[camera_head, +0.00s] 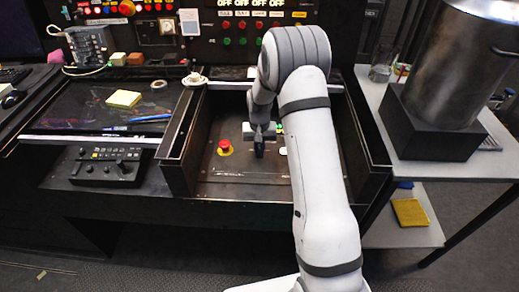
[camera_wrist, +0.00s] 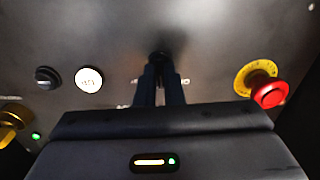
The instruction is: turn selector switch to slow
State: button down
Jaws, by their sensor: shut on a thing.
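The selector switch (camera_wrist: 161,55) is a small black knob on the dark panel in the wrist view. Small pale labels, too blurred to read, flank it. My gripper (camera_wrist: 160,70) has its two dark fingers closed around the knob. Which way the knob points cannot be told, as the fingers cover most of it. In the head view my gripper (camera_head: 260,153) reaches down into the recessed box, and the knob is hidden there.
A red mushroom button (camera_wrist: 270,93) on a yellow ring sits right of the knob in the wrist view. A white round button (camera_wrist: 89,79) and another black knob (camera_wrist: 47,77) sit left. Dark walls (camera_head: 180,150) enclose the recess; a metal pot (camera_head: 450,65) stands right.

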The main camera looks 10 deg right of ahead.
jog(key=shift+m, duration=0.6)
jog(key=c, duration=1.5)
grip_release()
jog(key=shift+c, duration=0.2)
notch_tip(320, 180, up, 8)
jog(key=shift+f, duration=0.1)
